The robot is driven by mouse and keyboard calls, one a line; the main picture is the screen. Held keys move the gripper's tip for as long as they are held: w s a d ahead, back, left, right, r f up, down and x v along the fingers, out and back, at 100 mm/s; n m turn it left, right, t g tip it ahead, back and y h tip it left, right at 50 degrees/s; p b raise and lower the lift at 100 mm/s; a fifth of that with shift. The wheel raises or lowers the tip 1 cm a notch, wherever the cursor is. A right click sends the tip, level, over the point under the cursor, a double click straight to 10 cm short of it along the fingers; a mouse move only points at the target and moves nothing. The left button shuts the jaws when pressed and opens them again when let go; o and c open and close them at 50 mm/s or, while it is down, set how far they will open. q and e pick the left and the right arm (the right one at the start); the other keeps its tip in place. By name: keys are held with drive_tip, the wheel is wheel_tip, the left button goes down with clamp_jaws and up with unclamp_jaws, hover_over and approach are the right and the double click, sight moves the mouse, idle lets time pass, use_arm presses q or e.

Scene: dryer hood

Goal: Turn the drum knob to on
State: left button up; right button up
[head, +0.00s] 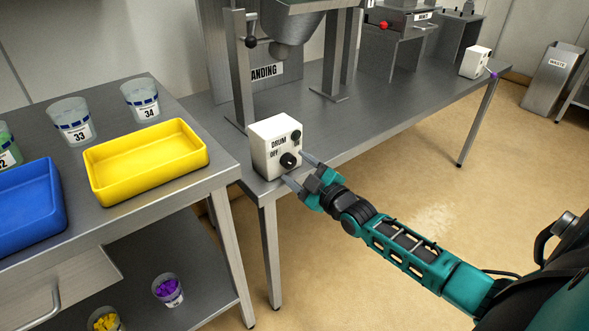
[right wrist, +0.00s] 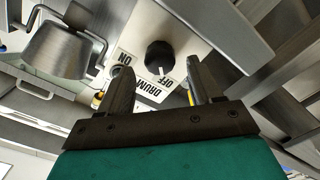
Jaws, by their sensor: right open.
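The white drum control box (head: 268,150) stands on the front edge of the steel table. Its face shows DRUM and OFF labels, a black lower knob (head: 290,160) and a smaller dark knob (head: 296,136) above. The wrist view shows the knob beyond the gap between the fingers (right wrist: 162,84). My left gripper is not in view.
A yellow tray (head: 146,186), a blue tray (head: 62,214) and labelled cups (head: 72,133) stand on the left table. A steel machine on legs (head: 240,75) rises behind the box. Another white box (head: 470,62) stands far right.

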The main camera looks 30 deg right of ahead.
drive_tip(key=shift+w, duration=0.75)
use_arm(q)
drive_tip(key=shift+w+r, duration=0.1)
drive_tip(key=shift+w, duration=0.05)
use_arm(e)
drive_tip(key=shift+w+a, duration=0.1)
drive_tip(key=shift+w, duration=0.1)
drive_tip(key=shift+c, duration=0.3)
drive_tip(key=c, duration=1)
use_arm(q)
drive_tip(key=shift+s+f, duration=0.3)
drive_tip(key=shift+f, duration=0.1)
